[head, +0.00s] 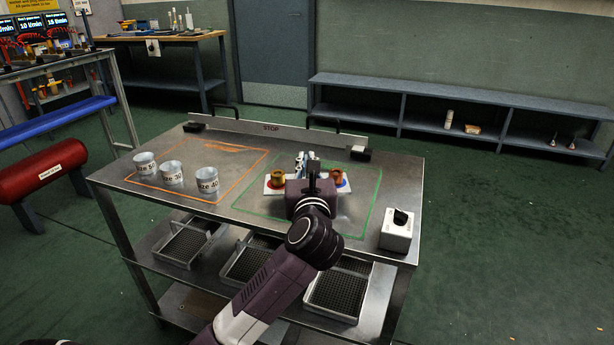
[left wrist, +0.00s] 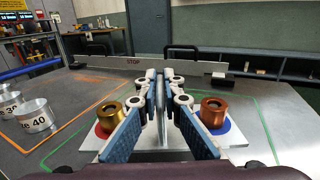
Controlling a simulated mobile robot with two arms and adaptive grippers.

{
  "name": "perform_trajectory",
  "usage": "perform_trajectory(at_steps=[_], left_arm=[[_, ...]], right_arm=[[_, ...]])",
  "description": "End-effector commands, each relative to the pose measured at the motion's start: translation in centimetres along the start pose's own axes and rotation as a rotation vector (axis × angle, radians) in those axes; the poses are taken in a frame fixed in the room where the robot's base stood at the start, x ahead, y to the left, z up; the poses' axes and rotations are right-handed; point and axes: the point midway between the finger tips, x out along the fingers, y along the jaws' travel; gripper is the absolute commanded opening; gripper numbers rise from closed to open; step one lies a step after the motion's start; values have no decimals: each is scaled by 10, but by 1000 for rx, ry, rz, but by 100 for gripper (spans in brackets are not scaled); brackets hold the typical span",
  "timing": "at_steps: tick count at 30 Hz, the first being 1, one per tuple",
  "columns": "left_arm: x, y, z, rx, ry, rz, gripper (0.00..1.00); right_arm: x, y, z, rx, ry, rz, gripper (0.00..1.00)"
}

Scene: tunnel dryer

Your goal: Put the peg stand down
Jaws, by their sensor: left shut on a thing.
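The peg stand is a white plate (left wrist: 165,154) with a thin grey upright in its middle. A brass ring (left wrist: 109,115) stands over a red disc at its left, and a copper ring (left wrist: 213,112) over a blue disc at its right. My left gripper (left wrist: 160,88) is shut on the upright, with blue finger pads on both sides. In the head view the stand (head: 266,187) is within the green outline (head: 372,204) on the steel table, partly hidden by my left wrist. I cannot tell whether its base touches the table. My right gripper is out of view.
Three labelled metal cups (head: 172,173) stand in or beside the orange outline (head: 253,170) at left. A white box (head: 397,232) with a black top sits at the table's right. A low STOP rail (head: 270,128) runs along the back edge. Wire trays (head: 336,290) lie below.

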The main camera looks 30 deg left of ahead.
Motion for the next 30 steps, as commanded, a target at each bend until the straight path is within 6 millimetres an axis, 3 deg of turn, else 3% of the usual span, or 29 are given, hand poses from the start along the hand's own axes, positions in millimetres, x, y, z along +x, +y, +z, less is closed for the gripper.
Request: perform_trajectory(at_steps=[7, 18, 19, 23, 30], left_arm=[[0, 0, -28, 1, -7, -1, 0], [0, 0, -32, -2, -6, -1, 0], [0, 0, -35, 0, 1, 0, 8], [0, 0, -35, 0, 1, 0, 23], [0, 0, -34, 0, 1, 0, 24]], right_arm=[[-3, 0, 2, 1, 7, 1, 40], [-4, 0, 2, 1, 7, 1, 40], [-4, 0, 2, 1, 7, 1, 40], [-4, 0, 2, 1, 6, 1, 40], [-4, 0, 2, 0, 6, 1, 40]])
